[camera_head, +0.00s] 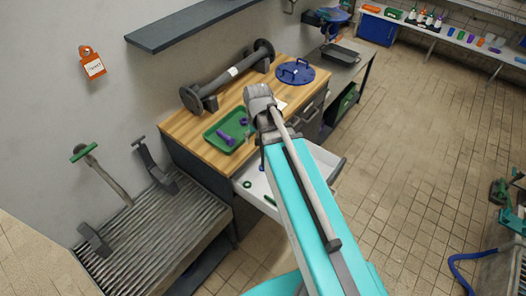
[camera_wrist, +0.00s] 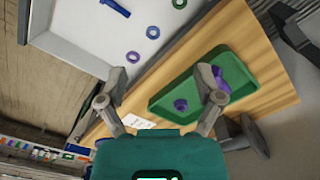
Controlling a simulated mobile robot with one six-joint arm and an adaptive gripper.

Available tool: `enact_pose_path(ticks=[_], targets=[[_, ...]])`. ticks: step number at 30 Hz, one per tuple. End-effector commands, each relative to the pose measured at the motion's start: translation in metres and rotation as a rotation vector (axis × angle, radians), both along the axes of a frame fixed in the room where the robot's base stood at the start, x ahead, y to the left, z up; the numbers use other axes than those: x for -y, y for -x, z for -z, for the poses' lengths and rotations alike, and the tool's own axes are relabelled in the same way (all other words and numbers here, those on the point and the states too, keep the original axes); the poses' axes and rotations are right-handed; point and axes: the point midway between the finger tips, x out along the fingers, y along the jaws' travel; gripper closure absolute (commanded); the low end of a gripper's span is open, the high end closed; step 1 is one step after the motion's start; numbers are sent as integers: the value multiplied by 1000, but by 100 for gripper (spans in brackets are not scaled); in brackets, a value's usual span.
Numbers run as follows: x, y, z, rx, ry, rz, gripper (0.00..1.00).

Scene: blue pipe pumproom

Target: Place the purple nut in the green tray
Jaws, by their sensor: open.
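The green tray (camera_head: 212,137) lies on the wooden worktop. In the wrist view the tray (camera_wrist: 163,108) is beside my right finger. A purple bolt (camera_head: 227,138) lies in it, partly behind that finger in the wrist view. A second, small purple piece (camera_wrist: 181,105) also lies in the tray; I cannot tell if it is a nut. My gripper (camera_wrist: 162,74) is open and empty above the worktop edge, between tray and drawer.
The white drawer (camera_wrist: 75,47) also holds a blue bolt (camera_wrist: 116,7) and a green nut (camera_wrist: 180,3). A grey flanged pipe (camera_head: 225,77) lies behind the tray. A blue round lid (camera_head: 296,71) sits at the worktop's right. A dark shelf (camera_head: 190,24) juts from the wall.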

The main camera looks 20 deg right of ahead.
Motion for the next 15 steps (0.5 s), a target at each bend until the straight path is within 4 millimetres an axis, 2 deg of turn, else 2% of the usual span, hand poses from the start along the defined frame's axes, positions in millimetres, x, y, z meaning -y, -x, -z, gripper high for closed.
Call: enact_pose_path(ticks=[1,6,15], targets=[[0,24,0,0,0,-45,15],[0,53,0,0,0,-158,15],[0,59,0,0,0,-196,15]])
